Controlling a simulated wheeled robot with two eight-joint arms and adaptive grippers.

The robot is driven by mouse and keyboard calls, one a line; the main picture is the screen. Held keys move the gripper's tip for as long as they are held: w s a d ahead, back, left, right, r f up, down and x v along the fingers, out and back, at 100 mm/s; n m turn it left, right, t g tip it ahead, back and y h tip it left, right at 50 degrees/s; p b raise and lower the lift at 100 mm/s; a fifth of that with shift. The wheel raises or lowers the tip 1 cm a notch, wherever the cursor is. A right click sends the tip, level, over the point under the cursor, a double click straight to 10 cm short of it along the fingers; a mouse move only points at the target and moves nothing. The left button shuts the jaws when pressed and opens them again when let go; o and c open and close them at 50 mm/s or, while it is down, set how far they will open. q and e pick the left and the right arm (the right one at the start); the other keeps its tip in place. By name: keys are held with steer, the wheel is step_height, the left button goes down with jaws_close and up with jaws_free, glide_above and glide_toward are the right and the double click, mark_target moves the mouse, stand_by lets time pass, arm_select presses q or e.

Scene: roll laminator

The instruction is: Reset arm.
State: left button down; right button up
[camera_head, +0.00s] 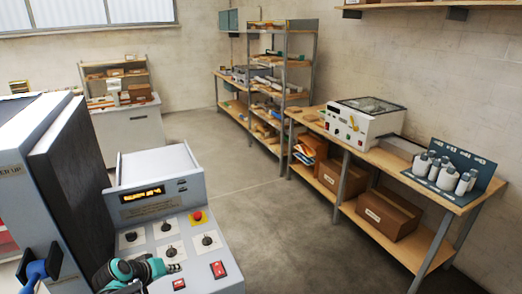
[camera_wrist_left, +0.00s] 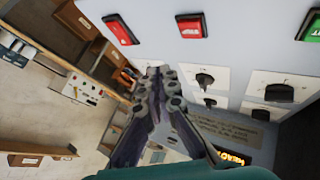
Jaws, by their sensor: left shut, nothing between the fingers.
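My left gripper (camera_head: 174,268) comes in low at the left of the head view, its teal wrist and dark fingers in front of the laminator's control panel (camera_head: 228,285). In the left wrist view its fingers (camera_wrist_left: 158,72) are shut and empty, apart from the knobs. A lit orange display (camera_head: 142,194) sits above. In the left wrist view a red switch (camera_wrist_left: 190,25) and green switch (camera_wrist_left: 312,28) show. My right gripper is not in view.
The dark upright side (camera_head: 72,170) of the laminator stands left of the panel, with a blue handle (camera_head: 36,268) in front. A workbench (camera_head: 350,152) with a white machine (camera_head: 362,122) and bottles (camera_head: 440,172) stands at right. The floor between is clear.

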arm_select(q)
steer(key=s+d+f+m+y+b, duration=0.1)
steer(key=s+d+f+m+b, duration=0.1)
steer(key=s+d+b, duration=0.3)
steer(key=s+d+f+m+g+y+b, duration=0.1)
steer(key=s+d+f+m+b, duration=0.2)
steer(key=s+d, duration=0.6)
steer(key=s+f+b, duration=0.1)
steer(key=s+b, duration=0.1)
steer(key=s, duration=0.1)
steer(key=shift+s+d+y, duration=0.25)
steer(key=shift+s+y, duration=0.05)
